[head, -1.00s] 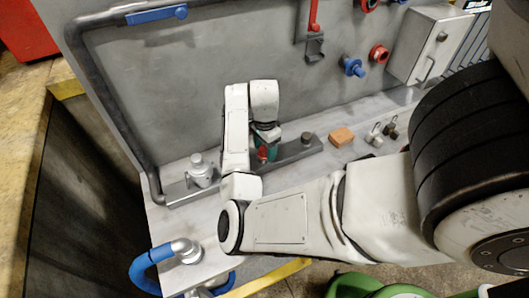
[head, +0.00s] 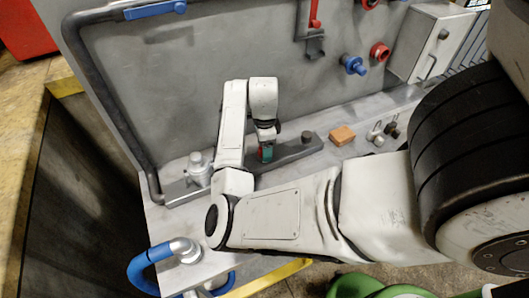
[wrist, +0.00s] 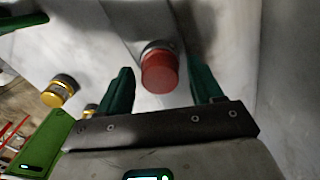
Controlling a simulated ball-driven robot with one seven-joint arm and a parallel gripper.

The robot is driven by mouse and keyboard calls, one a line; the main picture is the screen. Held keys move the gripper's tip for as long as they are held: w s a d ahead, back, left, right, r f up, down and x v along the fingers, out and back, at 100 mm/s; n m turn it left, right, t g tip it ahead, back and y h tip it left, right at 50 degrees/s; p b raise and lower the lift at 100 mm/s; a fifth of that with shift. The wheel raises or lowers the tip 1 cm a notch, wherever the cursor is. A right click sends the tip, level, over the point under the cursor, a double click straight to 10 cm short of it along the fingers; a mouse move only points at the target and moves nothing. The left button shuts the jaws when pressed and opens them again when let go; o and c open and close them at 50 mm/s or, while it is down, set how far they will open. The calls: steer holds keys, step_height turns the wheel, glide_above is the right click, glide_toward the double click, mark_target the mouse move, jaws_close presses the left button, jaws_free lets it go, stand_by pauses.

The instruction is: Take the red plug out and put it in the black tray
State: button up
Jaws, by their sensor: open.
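The red plug (wrist: 161,73) shows in the wrist view as a short red cylinder with a dark collar behind it. It lies between the two green fingers of my gripper (wrist: 166,82), with gaps on both sides. My gripper is open and holds nothing. In the head view my gripper (head: 266,152) points down over the grey metal bar on the bench, and its fingers and wrist hide most of the plug. I cannot make out a black tray in either view.
The grey bar (head: 295,149) carries a dark stub (head: 307,137). A silver fitting (head: 198,167) stands left of my gripper. An orange block (head: 342,136) and padlocks (head: 382,132) lie to the right. The wall (head: 225,45) rises behind. A yellow-banded cylinder (wrist: 60,91) shows at the wrist view's left.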

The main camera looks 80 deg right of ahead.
steer(key=m+b, duration=0.1)
steer(key=m, duration=0.2)
steer(key=shift+f, duration=0.1)
steer(key=shift+m+b, duration=0.45)
steer(key=shift+m, duration=0.75)
steer(key=shift+m+b, duration=0.6)
steer(key=shift+m, duration=0.5)
steer(key=m+b, duration=0.1)
steer(key=m, duration=0.1)
steer(key=shift+m, duration=0.3)
steer(key=m+b, duration=0.2)
steer(key=m, duration=0.1)
steer(key=shift+f, duration=0.1)
steer(key=shift+r+m+b, duration=0.25)
steer(key=shift+m+b, duration=0.1)
steer(key=shift+m, duration=0.85)
